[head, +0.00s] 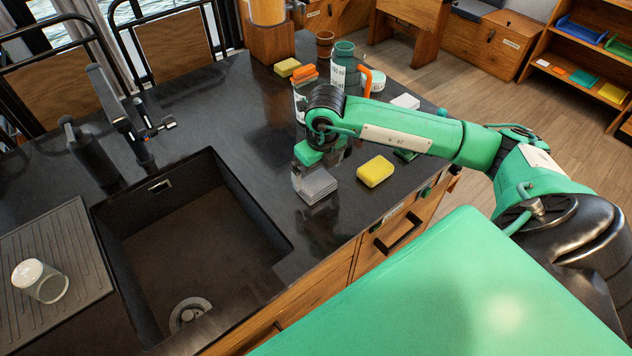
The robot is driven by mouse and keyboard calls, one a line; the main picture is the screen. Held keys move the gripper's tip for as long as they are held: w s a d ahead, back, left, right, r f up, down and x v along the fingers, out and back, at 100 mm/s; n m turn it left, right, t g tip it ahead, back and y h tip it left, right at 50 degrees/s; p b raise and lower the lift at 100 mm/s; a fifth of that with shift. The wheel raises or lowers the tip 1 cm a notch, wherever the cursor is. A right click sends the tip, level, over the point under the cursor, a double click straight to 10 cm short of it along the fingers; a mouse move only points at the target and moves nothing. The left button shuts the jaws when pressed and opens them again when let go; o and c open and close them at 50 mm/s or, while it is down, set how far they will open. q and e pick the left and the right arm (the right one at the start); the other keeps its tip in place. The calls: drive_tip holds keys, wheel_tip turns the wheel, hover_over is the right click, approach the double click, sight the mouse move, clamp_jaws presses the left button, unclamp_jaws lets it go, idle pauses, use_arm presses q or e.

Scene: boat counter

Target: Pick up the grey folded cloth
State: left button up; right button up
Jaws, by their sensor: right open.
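The grey folded cloth (317,188) lies on the dark counter to the right of the sink, near the counter's front edge. My right gripper (312,176) is over the cloth, pointing down, with a finger showing at the cloth's left side. The gripper is open. The wrist and green gripper body hide part of the space above the cloth, and I cannot tell whether the fingers touch it. My left gripper is not in view.
A yellow sponge (375,171) lies just right of the cloth. Bottles, including a grey-green one (345,72), stand behind my arm. The black sink (190,245) opens at the left.

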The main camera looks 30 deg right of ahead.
sight(316, 182)
wheel_tip(316, 182, down, 4)
drive_tip(key=shift+a+r+b, duration=0.1)
drive_tip(key=shift+a+b, duration=0.05)
drive_tip(key=shift+b, duration=0.5)
drive_tip(key=c, duration=1)
wheel_tip(316, 182, up, 20)
drive_tip(key=p, duration=1)
drive_tip(key=o, duration=0.5)
drive_tip(key=c, duration=0.3)
